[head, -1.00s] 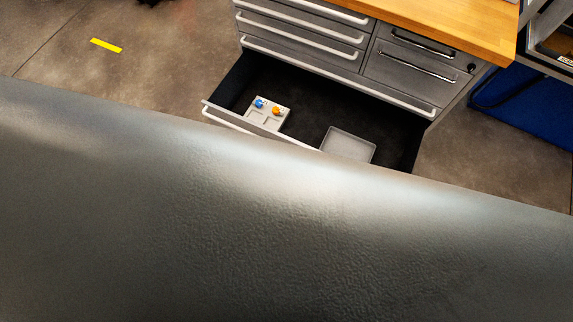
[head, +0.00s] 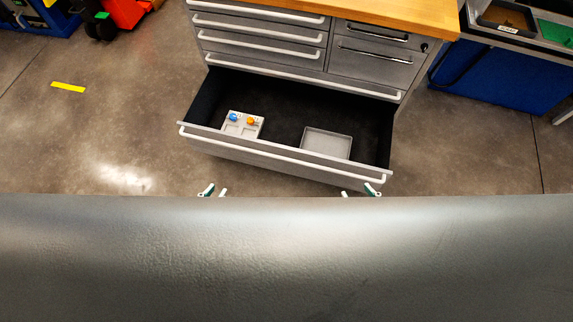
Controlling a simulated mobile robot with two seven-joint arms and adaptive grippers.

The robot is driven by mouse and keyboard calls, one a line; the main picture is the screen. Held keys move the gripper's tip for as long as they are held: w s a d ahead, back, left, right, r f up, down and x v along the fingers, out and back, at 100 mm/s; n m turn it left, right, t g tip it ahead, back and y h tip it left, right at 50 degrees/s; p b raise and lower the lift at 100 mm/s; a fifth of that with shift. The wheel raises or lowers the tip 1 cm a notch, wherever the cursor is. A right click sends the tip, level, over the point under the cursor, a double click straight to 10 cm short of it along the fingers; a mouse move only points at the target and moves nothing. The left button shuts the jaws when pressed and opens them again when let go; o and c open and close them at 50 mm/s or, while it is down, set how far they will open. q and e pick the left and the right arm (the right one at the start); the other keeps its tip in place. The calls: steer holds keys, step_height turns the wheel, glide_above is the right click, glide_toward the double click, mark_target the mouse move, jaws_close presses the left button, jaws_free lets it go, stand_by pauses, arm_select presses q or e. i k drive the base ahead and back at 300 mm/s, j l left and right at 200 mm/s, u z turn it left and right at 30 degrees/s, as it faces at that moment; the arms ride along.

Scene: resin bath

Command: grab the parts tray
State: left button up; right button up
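A light grey compartment tray (head: 243,129) sits at the left inside the open bottom drawer (head: 285,152). It holds a blue piece (head: 233,117) and an orange piece (head: 250,121) in its back part; its front compartments look empty. A plain shallow grey tray (head: 326,143), empty, lies further right in the same drawer. I cannot tell which one is the parts tray. The fingertips of my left gripper (head: 214,191) show apart, in front of the drawer at the left. The fingertips of my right gripper (head: 359,192) show apart near the drawer's right front corner. Both look empty; their arms are hidden.
The grey cabinet (head: 258,40) has its other drawers shut beneath a wooden worktop (head: 400,12). A blue-sided unit (head: 500,75) stands at the right. A yellow strip (head: 68,87) marks the floor at the left. Floor is clear on both sides of the drawer.

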mark_target(327, 142)
steer(key=l+z, duration=0.3)
steer(key=z, duration=0.15)
steer(key=l+z, duration=0.35)
steer(key=z, duration=0.15)
steer(key=i, duration=0.45)
